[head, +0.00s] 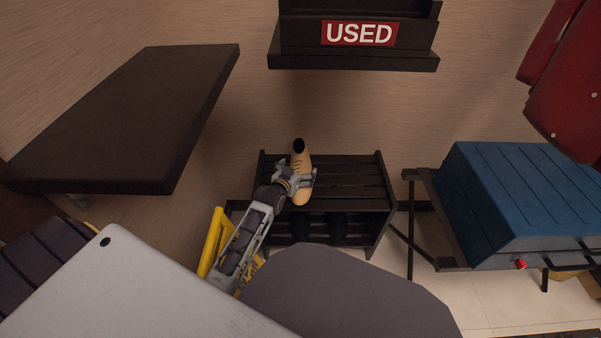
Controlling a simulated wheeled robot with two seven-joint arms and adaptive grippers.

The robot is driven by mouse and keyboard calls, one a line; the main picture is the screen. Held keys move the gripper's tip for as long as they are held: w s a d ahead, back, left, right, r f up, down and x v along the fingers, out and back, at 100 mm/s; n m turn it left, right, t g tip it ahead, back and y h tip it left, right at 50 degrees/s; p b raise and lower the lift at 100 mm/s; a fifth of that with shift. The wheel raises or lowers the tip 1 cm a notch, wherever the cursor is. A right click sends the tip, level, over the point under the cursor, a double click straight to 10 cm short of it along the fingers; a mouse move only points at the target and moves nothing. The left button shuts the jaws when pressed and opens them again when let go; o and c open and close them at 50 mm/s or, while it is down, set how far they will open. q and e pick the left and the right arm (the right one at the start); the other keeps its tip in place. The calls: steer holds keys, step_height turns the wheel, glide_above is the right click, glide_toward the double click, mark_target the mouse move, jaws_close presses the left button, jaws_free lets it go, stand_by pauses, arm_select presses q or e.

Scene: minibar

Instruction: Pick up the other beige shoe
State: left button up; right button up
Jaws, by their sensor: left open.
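A beige shoe (301,161) with a dark opening lies on the dark slatted rack (352,180) in the middle of the view, its opening toward the wall. My left gripper (301,178) is over the shoe's middle, with its fingers spread to either side of it. The fingers are open, and I cannot tell whether they touch the shoe. The gripper hides part of the shoe. Only one beige shoe shows. My right gripper is not in view.
A dark shelf with a red USED sign (359,33) hangs on the wall above the rack. A dark tabletop (130,115) is at the left. A blue case (520,195) on a dark stand is at the right. A yellow object (214,240) stands beside my left arm.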

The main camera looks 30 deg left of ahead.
arm_select(q)
steer(key=shift+b+x, duration=0.35)
steer(key=shift+x, duration=0.65)
steer(key=shift+c, duration=0.4)
steer(key=c, duration=1.2)
